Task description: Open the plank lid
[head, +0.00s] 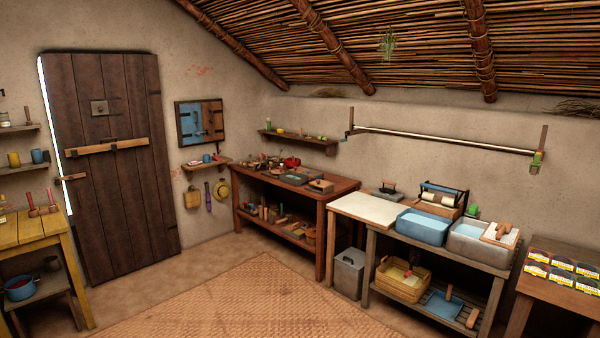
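I cannot pick out a plank lid with certainty in the head view. The largest plank-built thing is the dark wooden door (115,205) at the left, upright in the wall, with a pale wooden bar (107,147) across it. A bright strip shows along its left edge. A small wooden box (320,186) lies on the dark red workbench. Neither of my grippers is in view, so I cannot tell their state.
The dark red workbench (338,190) holds tools. The woven mat (245,300) is clear.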

